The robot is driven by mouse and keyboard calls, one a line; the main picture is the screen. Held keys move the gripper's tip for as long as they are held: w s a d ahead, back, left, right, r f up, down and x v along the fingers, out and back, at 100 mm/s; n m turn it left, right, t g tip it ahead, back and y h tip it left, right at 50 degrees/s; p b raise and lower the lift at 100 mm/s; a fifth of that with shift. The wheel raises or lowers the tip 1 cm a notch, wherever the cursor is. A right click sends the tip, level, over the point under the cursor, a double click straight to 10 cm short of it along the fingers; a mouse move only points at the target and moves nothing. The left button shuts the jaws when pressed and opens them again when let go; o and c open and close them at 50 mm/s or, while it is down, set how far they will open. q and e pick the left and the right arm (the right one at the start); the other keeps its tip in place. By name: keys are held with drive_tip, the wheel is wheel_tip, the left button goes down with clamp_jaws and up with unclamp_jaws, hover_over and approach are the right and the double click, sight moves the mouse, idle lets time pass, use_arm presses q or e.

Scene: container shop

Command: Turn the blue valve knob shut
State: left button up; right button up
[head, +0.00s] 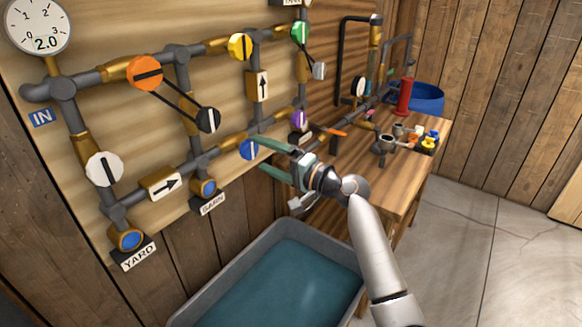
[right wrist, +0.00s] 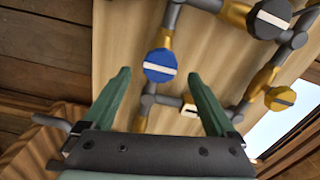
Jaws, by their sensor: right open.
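The blue valve knob (head: 247,150) is on the pipe board, left of my right gripper (head: 260,156). Its round face carries a white bar, nearly upright in the head view. My right gripper is open, with its two green fingers pointing at the board. In the right wrist view the blue knob (right wrist: 160,60) shows whole, just beyond and between the fingertips (right wrist: 158,75), with a gap to each side. There its white bar runs nearly level, across from one finger towards the other. Nothing is held. My left gripper is out of view.
Orange (head: 146,72), white (head: 104,169), yellow (head: 240,47), green (head: 300,33) and purple (head: 299,118) knobs share the board. A black knob (head: 207,120) is linked to the orange one. A grey water tub (head: 204,296) stands below. A workbench (head: 400,170) with small parts is at right.

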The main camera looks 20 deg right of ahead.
drive_tip(key=b+v, duration=0.1)
drive_tip(key=v, duration=0.6)
drive_tip(key=shift+s+d, duration=0.25)
drive_tip(key=shift+s, duration=0.05)
drive_tip(key=s+f+n+g+h, duration=0.25)
drive_tip(key=s+f, duration=0.25)
drive_tip(key=f, duration=0.7)
drive_tip(key=s+f+n+g+h, duration=0.1)
drive_tip(key=s+f+h, duration=0.3)
drive_tip(key=f, duration=0.8)
drive_tip(key=s+a+f+n+g, duration=0.1)
drive_tip(key=s+f+n, duration=0.3)
drive_tip(key=s, duration=0.6)
drive_tip(key=s+a+f+n+g, duration=0.1)
drive_tip(key=s+a+f+n, duration=0.2)
drive_tip(key=s+f, duration=0.6)
drive_tip(key=shift+s+a+f+n+h, duration=0.2)
drive_tip(key=shift+s+n+h, duration=0.25)
drive_tip(key=shift+s, duration=0.4)
drive_tip(key=shift+f, duration=0.1)
